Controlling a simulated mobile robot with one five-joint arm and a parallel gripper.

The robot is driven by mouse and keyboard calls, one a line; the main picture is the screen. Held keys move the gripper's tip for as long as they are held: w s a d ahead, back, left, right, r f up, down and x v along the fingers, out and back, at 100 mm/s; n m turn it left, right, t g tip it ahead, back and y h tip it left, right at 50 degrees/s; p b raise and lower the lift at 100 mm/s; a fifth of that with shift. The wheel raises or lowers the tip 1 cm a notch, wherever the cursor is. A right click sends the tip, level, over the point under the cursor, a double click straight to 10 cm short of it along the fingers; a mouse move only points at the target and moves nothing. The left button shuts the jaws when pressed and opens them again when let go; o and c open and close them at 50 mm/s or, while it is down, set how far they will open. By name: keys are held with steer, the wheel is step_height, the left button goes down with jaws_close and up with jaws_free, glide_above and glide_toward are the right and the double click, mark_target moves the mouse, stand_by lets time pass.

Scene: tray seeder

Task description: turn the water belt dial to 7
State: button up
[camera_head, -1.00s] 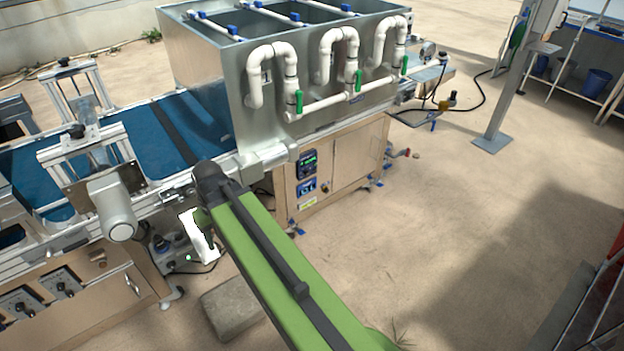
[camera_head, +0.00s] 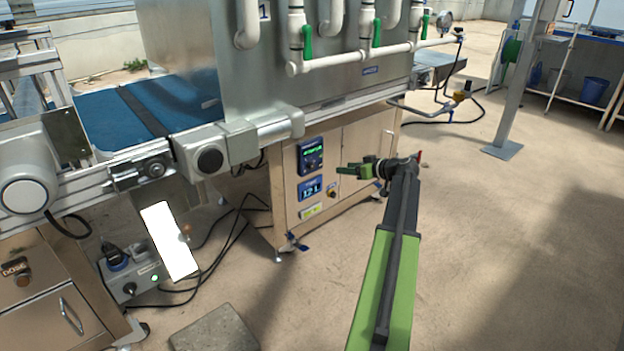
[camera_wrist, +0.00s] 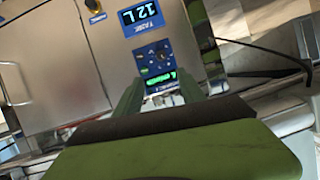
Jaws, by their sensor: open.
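The steel cabinet (camera_head: 345,165) carries a blue control panel (camera_head: 311,154) with a green-lit display and a small dark dial (camera_head: 312,163). In the wrist view the panel (camera_wrist: 151,64) appears upside down, with the dial (camera_wrist: 161,53) beside its green readout. The dial's pointer and setting are too small to read. My gripper (camera_head: 347,171) is open and empty, to the right of the panel in the head view, its green fingers pointing left across the cabinet front. It looks apart from the dial. In the wrist view the panel shows beyond the gripper's fingers.
A blue tank display (camera_head: 311,188) reading 12 L sits below the panel, with a yellow-ringed knob (camera_head: 332,190) beside it. White pipes with green valves (camera_head: 307,42) and the steel tank overhang the cabinet. Blue belts (camera_head: 150,108) lie left. Open floor (camera_head: 480,230) is at right.

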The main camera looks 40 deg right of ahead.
mark_target(313, 167)
steer(key=b+x, duration=0.6)
steer(key=x, duration=1.1)
steer(key=shift+w+a, duration=0.15)
steer(key=shift+w, duration=0.05)
jaws_close()
